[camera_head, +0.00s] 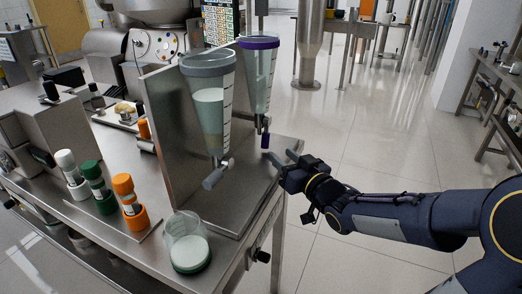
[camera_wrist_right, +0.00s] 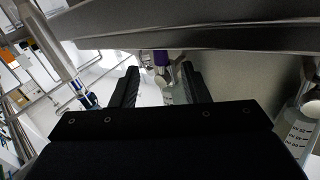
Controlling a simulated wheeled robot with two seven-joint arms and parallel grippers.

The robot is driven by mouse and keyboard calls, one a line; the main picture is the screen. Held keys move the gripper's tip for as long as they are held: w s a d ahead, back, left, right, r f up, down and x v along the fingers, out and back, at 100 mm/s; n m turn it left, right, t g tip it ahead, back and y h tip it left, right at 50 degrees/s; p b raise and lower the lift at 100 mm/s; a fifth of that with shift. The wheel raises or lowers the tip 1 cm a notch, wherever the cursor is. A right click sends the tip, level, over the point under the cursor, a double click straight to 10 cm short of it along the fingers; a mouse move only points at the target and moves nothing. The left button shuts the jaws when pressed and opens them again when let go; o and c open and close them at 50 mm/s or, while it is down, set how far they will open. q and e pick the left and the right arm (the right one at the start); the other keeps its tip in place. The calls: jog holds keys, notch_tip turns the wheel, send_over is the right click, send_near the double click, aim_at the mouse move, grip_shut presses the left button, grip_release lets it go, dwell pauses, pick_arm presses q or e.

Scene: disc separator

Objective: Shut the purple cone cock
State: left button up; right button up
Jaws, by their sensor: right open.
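The purple cone (camera_head: 258,82), clear with a purple rim and scale marks, stands upright at the back right of the steel stand. Its cock has a purple handle (camera_head: 265,140) that hangs down below the cone tip. My right gripper (camera_head: 281,157) is open and empty, just right of and below this handle. In the right wrist view the purple handle (camera_wrist_right: 161,58) shows between the two open fingers, beyond their tips; I cannot tell whether they touch it. My left gripper is not in view.
A grey-rimmed cone (camera_head: 209,105) with pale liquid stands left of the purple one, its grey cock handle (camera_head: 215,175) slanting down. A beaker (camera_head: 187,242) with white contents stands in front. White, green and orange-capped bottles (camera_head: 129,195) stand at left.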

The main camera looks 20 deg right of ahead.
aim_at(267, 143)
jog(key=w, duration=0.6)
jog(key=shift+w+a, duration=0.35)
jog(key=shift+a, duration=0.05)
grip_shut()
